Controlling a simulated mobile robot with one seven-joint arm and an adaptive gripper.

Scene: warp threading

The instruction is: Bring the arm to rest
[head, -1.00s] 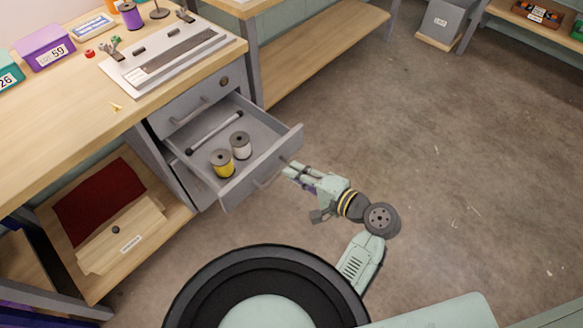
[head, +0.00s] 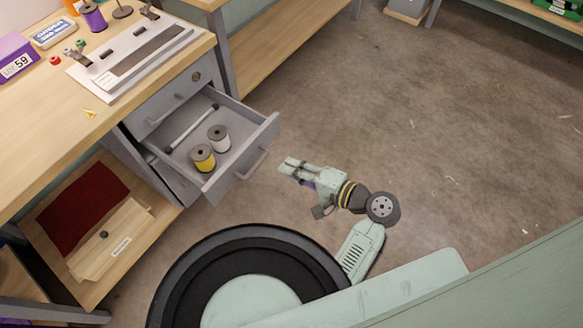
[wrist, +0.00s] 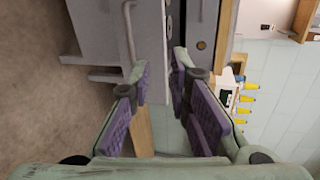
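My gripper (head: 291,170) is at the end of my arm, a little right of the open drawer (head: 262,133) and apart from its handle (head: 251,164). In the wrist view my gripper (wrist: 160,80) shows two fingers with purple pads spread apart and nothing between them. The drawer front and handle (wrist: 128,30) show beyond the fingers there. The drawer holds a yellow spool (head: 203,158), a white spool (head: 219,138) and a grey rod (head: 191,128).
The workbench (head: 60,130) at the left carries a metal loom-like plate (head: 140,60), a purple bin (head: 15,58) and small items. A shelf below holds a dark red cloth (head: 82,208). The floor (head: 420,120) to the right of my arm is clear.

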